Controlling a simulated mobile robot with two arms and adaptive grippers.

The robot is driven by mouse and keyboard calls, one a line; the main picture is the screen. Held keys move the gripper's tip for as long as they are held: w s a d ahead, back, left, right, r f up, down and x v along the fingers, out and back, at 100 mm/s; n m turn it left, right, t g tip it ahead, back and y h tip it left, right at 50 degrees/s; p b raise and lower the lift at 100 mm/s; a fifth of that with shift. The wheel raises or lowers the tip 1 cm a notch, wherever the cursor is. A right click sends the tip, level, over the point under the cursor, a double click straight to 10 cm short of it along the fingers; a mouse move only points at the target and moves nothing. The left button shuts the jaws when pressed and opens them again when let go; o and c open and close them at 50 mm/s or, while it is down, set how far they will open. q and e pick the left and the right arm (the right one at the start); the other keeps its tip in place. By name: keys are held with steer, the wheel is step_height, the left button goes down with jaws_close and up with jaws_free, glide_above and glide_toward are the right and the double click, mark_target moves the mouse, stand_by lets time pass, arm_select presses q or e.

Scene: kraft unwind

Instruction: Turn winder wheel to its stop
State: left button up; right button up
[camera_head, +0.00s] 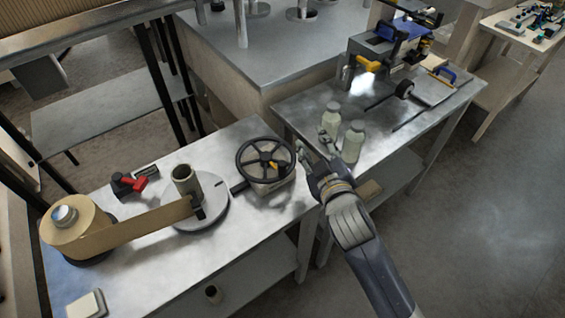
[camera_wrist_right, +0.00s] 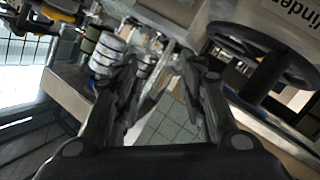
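The winder wheel (camera_head: 265,147) is a black spoked handwheel on a block at the right end of the near metal table, with a yellow piece by its hub. It also shows in the right wrist view (camera_wrist_right: 262,52) at the upper right, beside the fingers. My right gripper (camera_head: 313,150) is just right of the wheel in the head view, apart from its rim as far as I can tell. In the right wrist view the two fingers (camera_wrist_right: 160,85) are spread with nothing between them. My left gripper is not in either view.
A kraft paper roll (camera_head: 70,228) feeds a strip to a core (camera_head: 184,180) on a round plate. A red-handled clamp (camera_head: 128,184) lies behind. Two jars (camera_head: 352,141) stand on the neighbouring table, close to my right gripper. Open floor lies at the right.

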steer(key=a+r+n+t+y, duration=0.2)
steer(key=a+r+n+y, duration=1.05)
steer(key=r, duration=0.55)
steer(key=s+a+r+n+g+y, duration=0.1)
steer(key=s+a+n+g+y, duration=0.1)
steer(key=s+a+n+g, duration=0.7)
steer(key=s+a+r+n+g+y, duration=0.15)
steer(key=s+a+n+g, duration=0.25)
steer(key=a+n+g, duration=0.65)
steer(key=n+t+h, duration=0.2)
steer(key=n+h, duration=0.9)
steer(key=h, duration=0.8)
glide_above(282, 163)
step_height(282, 163, down, 14)
steer(key=shift+a+r+p, duration=0.15)
steer(key=shift+r+p, duration=0.1)
steer(key=shift+p, duration=0.15)
steer(key=shift+d+f, duration=0.1)
steer(key=shift+d, duration=0.15)
step_height(282, 163, down, 9)
steer(key=p, duration=0.3)
steer(key=shift+a+f, duration=0.1)
steer(key=shift+f, duration=0.05)
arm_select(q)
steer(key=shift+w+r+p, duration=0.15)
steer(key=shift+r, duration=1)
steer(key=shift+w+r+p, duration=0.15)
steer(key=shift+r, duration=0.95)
arm_select(e)
steer(key=shift+f, duration=0.6)
